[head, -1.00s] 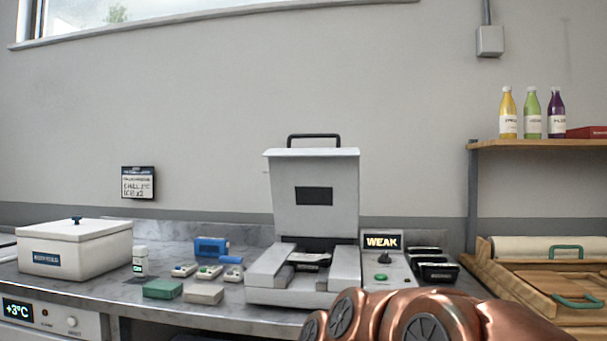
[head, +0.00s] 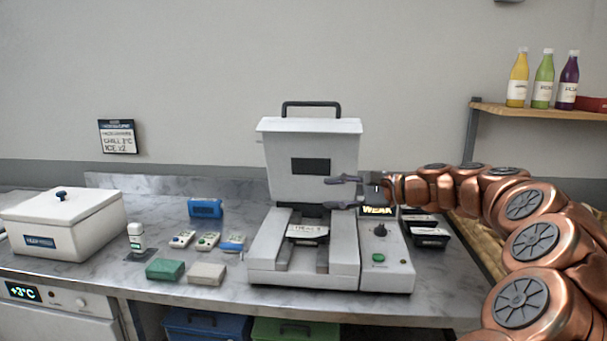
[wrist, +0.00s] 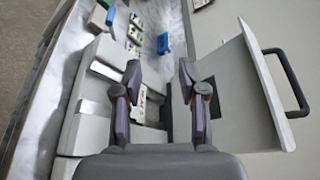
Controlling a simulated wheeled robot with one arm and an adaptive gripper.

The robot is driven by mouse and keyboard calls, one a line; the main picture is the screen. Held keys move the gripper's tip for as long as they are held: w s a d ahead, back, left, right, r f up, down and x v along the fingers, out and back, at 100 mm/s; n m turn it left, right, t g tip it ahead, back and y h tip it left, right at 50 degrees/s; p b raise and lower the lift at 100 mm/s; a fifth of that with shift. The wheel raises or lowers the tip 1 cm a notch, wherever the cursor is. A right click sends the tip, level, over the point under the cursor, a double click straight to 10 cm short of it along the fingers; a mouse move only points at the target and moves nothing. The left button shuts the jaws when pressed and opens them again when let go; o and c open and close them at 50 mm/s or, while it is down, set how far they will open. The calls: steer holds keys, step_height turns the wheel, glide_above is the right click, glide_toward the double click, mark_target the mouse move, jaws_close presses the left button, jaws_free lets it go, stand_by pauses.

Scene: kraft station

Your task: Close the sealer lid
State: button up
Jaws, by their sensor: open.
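The sealer (head: 262,255) stands on the counter with its pale grey lid (head: 285,160) raised upright at the back. A dark handle (head: 311,104) sits on the lid's top edge; it also shows at the right in the wrist view (wrist: 286,82). A labelled tray (head: 307,231) lies in the sealer's bed. My gripper (head: 328,193) is open and empty, at the right side of the lid near its lower edge. In the wrist view my open fingers (wrist: 160,70) point over the sealer, with the lid to their right. I cannot tell whether a finger touches the lid.
A control panel (head: 379,258) with a knob and green button adjoins the sealer's right. Small packs (head: 207,240), a green block (head: 165,270) and a white lidded box (head: 62,222) are left. A bottle shelf (head: 545,115) is at right.

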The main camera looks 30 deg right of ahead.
steer(key=p+x, duration=0.1)
steer(key=x, duration=0.6)
steer(key=shift+w+d, duration=0.3)
steer(key=shift+w, duration=0.1)
steer(key=shift+r, duration=0.1)
steer(key=shift+c, duration=0.3)
jaws_close()
steer(key=shift+o, duration=0.3)
jaws_free()
steer(key=shift+s, duration=0.1)
